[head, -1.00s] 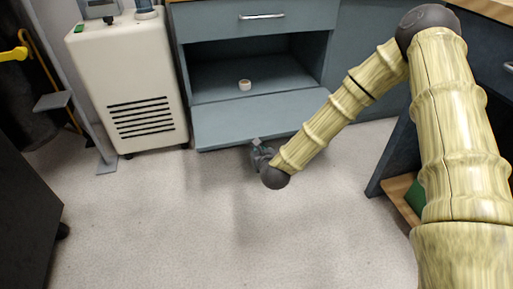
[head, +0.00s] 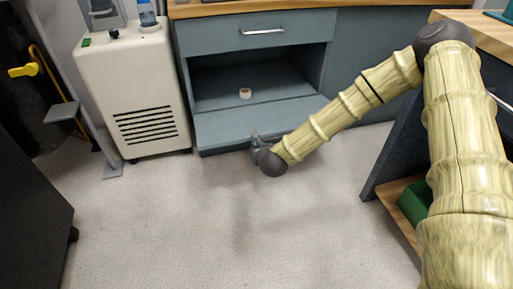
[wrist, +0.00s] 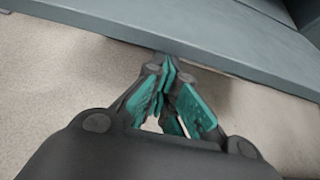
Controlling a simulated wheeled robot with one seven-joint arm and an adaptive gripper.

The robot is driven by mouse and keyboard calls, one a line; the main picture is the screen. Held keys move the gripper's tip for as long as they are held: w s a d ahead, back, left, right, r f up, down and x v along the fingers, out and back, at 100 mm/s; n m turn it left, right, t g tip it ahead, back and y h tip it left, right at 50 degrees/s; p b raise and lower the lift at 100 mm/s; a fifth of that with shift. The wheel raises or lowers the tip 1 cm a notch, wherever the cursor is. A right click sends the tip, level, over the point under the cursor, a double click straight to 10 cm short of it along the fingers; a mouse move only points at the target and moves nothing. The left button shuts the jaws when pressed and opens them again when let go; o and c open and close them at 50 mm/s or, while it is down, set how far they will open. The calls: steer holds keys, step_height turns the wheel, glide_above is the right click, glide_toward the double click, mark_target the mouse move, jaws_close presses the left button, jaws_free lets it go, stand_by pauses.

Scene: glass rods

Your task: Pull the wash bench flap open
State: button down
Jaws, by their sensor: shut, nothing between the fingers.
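The wash bench flap (head: 245,122) is folded down in front of the bench's open lower compartment (head: 215,85), and its inner face shows. In the wrist view the flap (wrist: 190,48) crosses the top as a grey-blue board. My gripper (head: 256,138) is at the flap's front edge, a little right of its middle. In the wrist view the teal-padded fingers of my gripper (wrist: 172,72) are closed together, empty, with the tips at or just under the flap's edge. I cannot tell whether they touch it.
A cream cabinet (head: 135,90) stands to the left, and a dark unit with a green bin (head: 414,202) to the right. The floor (head: 200,220) in front is clear.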

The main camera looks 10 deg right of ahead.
stand_by(0.3)
steer(key=s+r+p, duration=0.1)
steer(key=s, duration=0.8)
steer(key=shift+s+d+r+p, duration=0.15)
steer(key=shift+s+p, duration=0.05)
steer(key=shift+p, duration=0.1)
stand_by(0.3)
